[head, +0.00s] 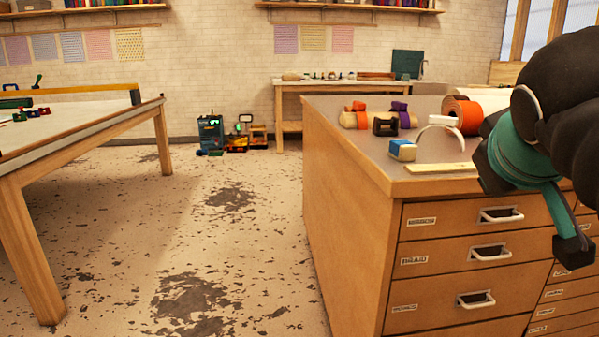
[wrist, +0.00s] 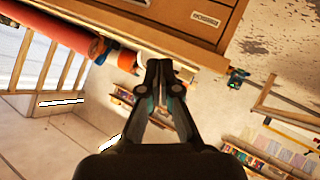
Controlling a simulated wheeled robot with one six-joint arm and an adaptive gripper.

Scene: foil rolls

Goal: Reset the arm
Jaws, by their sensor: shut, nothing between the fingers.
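My arm comes in from the right edge in the head view, dark with a teal section. My gripper (head: 573,250) hangs off the front of the wooden drawer cabinet (head: 350,230), clear of its top. In the wrist view my gripper (wrist: 159,64) has its two dark fingers together at the tips, with nothing between them. The wrist view is strongly tilted, with the cabinet's drawer front along its top.
On the cabinet top are orange rolls (head: 463,115), a black tape dispenser (head: 386,127), a blue and white block (head: 403,149) and a pale ruler-like strip (head: 440,168). A white-topped table (head: 75,125) stands left. The floor (head: 220,240) between is clear.

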